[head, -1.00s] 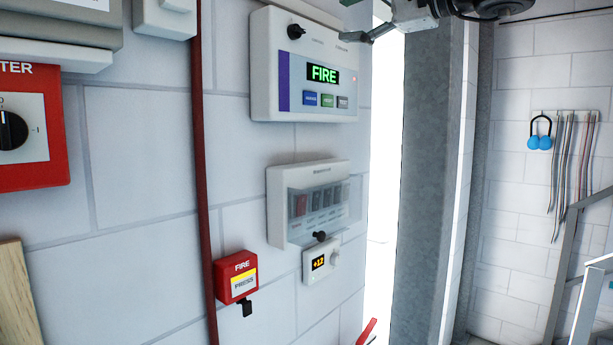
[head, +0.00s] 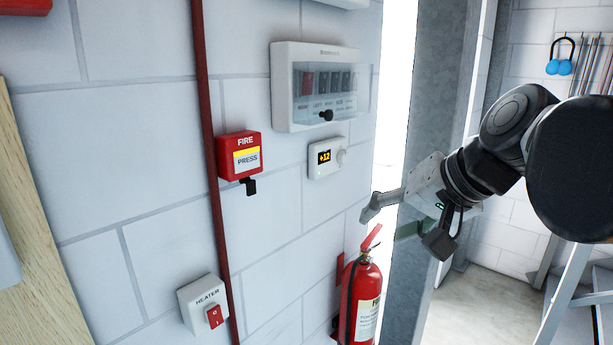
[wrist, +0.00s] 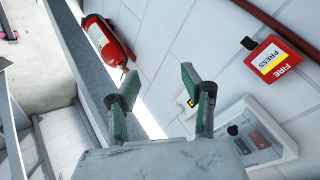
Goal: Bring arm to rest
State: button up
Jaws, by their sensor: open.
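My gripper (head: 405,222) is at the right of the head view, above and to the right of the fire extinguisher. Its two fingers are spread apart with nothing between them. In the wrist view my gripper (wrist: 190,85) also shows open, with green pads on its fingertips. The fingertips stand in front of the wall, apart from it as far as I can tell. My dark arm reaches in from the right edge of the head view.
A red fire extinguisher (head: 366,300) is close below my gripper. A FIRE PRESS box (head: 239,157), a small +12 display (head: 327,157), a clear-covered switch panel (head: 300,85) and a heater switch (head: 207,306) are on the wall. A grey steel post (head: 430,110) stands behind my gripper.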

jog(key=s+d+f+n+h+b, duration=0.1)
jog(key=s+d+f, duration=0.1)
jog(key=f, duration=0.6)
jog(key=s+d+f+h+b, duration=0.2)
jog(key=s+d+f, duration=0.1)
jog(key=f, duration=0.6)
jog(key=s+d+f+n+h+b, duration=0.1)
jog(key=s+f, duration=0.3)
jog(key=f, duration=0.4)
jog(key=shift+s+d+f+n+h+b, duration=0.2)
jog(key=shift+s+d+n+h+b, duration=0.15)
jog(key=shift+d+b, duration=0.3)
jog(key=shift+c, duration=0.4)
